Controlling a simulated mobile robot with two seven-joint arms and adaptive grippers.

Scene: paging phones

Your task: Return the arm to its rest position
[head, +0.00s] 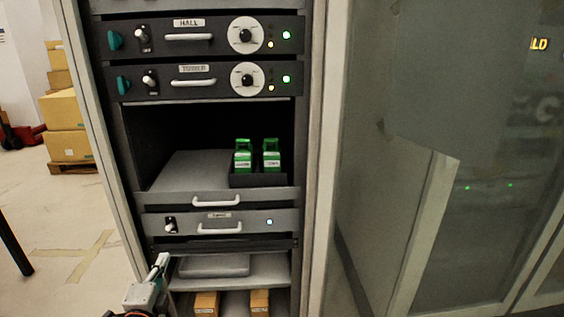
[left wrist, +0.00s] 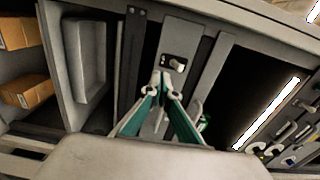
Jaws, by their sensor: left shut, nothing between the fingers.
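My left gripper (head: 161,262) is low in the head view, in front of the rack's lower left part. In the left wrist view its two teal-sided fingers (left wrist: 161,82) come together at the tips, with nothing held between them. My right gripper shows in neither view.
The rack holds dark units with dials (head: 246,36) and white handles. Cardboard boxes (head: 66,110) stand at left. A glass door (head: 380,200) stands right.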

